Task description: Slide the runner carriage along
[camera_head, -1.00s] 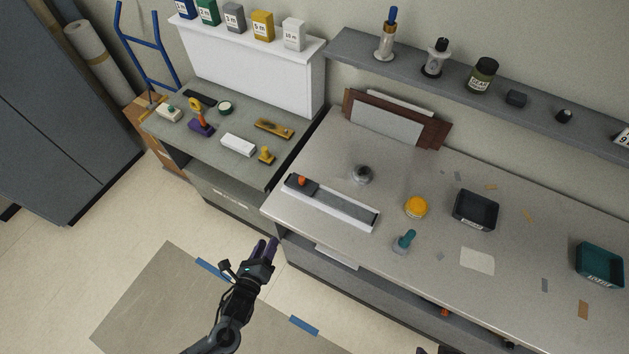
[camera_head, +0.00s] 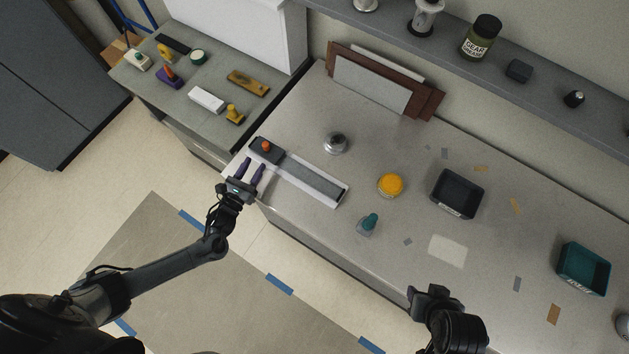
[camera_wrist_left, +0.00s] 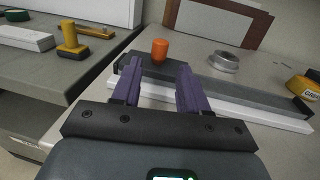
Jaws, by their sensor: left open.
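The runner carriage is a dark block with an orange knob (camera_head: 266,146) at the left end of a white-edged rail (camera_head: 320,197) with a grey strip. The rail lies on the light grey bench near its left corner. My left gripper (camera_head: 251,169) is open and empty, its purple fingers pointing at the carriage from the front, just short of it. In the left wrist view the orange knob (camera_wrist_left: 159,50) shows between and beyond the two fingertips. My right arm shows at the bottom, but its fingertips are not clearly visible.
A silver round weight (camera_head: 335,144), a yellow tin (camera_head: 390,185) and a teal-handled stamp (camera_head: 368,225) stand near the rail. A black bin (camera_head: 457,193) and a teal bin (camera_head: 583,270) are farther right. A lower side table (camera_head: 185,125) holds several small items at left.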

